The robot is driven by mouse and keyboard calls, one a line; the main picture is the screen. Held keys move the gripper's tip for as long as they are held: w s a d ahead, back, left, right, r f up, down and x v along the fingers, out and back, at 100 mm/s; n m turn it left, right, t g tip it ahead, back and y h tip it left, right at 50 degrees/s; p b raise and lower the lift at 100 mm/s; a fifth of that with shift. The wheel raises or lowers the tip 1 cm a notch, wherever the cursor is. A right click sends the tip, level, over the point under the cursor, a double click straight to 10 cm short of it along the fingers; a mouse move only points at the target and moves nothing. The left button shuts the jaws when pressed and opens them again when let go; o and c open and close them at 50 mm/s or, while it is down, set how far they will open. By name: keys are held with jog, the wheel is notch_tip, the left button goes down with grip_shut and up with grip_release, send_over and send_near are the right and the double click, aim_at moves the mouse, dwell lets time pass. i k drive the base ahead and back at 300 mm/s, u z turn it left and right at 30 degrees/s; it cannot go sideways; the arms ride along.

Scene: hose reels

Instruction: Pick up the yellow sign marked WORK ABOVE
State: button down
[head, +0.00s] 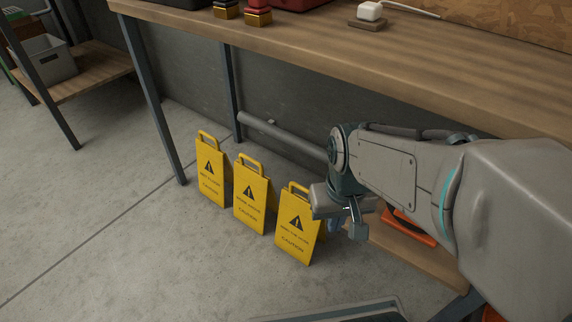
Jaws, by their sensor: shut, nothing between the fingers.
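Three yellow folding caution signs stand upright in a row on the floor: a left one (211,172), a middle one (251,198) and a right one (296,228). Each has a handle loop, a black warning triangle and CAUTION at the bottom. The small lettering is hard to read; the middle sign's seems to say WORK ABOVE. My gripper (352,228) is shut and empty, pointing down just right of the right sign. It overlaps that sign's upper right edge in the picture; I cannot tell whether they touch.
A wooden workbench (330,45) runs above and behind the signs, with a metal leg (153,100) to their left. A grey pipe (283,136) lies behind them. An orange object (412,226) rests on a low wooden shelf at right. Floor left and in front is clear.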

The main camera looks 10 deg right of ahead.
aim_at(254, 192)
jog(key=i, duration=0.25)
jog(key=k, duration=0.5)
jog(key=u, duration=2.1)
jog(key=i, duration=1.7)
jog(key=z, duration=2.6)
jog(key=i, duration=0.1)
jog(key=z, duration=0.4)
